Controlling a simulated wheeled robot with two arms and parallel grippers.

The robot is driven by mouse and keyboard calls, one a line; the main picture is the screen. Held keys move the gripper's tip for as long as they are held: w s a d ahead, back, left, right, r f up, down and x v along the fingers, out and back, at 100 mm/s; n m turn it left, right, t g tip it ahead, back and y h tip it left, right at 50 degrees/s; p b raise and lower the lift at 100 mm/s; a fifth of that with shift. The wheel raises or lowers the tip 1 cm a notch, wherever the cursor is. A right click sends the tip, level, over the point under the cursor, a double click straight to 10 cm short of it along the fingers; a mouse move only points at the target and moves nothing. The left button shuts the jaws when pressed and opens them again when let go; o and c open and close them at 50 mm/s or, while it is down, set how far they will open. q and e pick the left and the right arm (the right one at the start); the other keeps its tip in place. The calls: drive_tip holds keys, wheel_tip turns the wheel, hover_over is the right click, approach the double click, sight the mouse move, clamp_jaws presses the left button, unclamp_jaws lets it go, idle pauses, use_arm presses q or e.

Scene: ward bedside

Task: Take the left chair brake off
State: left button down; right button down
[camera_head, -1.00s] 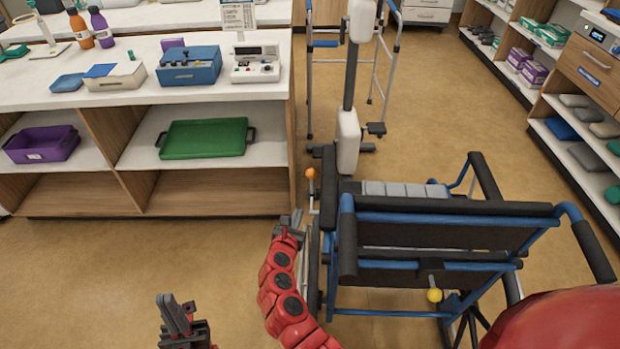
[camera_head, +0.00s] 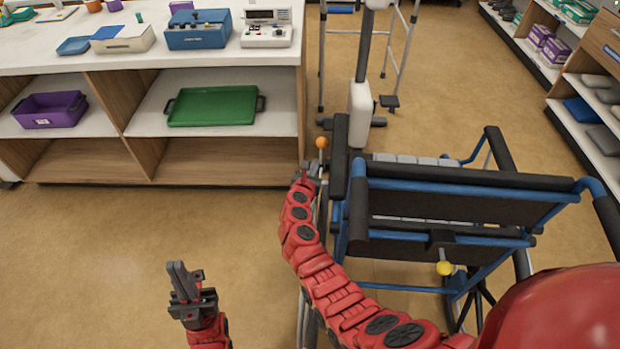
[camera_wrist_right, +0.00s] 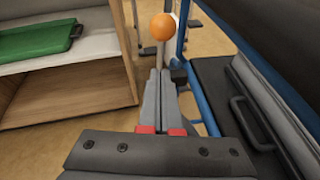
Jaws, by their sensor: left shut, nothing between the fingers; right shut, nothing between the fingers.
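The wheelchair (camera_head: 470,182) has a blue frame and black upholstery and stands right of centre in the head view. The left chair brake is a thin lever with an orange knob (camera_head: 321,143), upright at the chair's left side. In the right wrist view the orange knob (camera_wrist_right: 163,27) sits just beyond the fingertips. My right gripper (camera_head: 312,168) is shut and empty, just nearer than the knob; I cannot tell whether it touches the lever. The fingers (camera_wrist_right: 158,92) lie together in the wrist view. My left gripper (camera_head: 178,272) is shut and empty, over open floor at lower left.
A shelf counter (camera_head: 215,185) stands close left of the brake, with a green tray (camera_head: 212,107) and a purple bin (camera_head: 50,110). A lift-like stand (camera_head: 360,108) is beyond the chair. A yellow knob (camera_head: 445,268) hangs at the chair's back. Floor at lower left is clear.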

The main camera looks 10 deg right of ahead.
drive_tip(key=w, duration=0.1)
drive_tip(key=w+d+r, duration=0.1)
drive_tip(key=w+r, duration=0.1)
drive_tip(key=shift+d, duration=0.25)
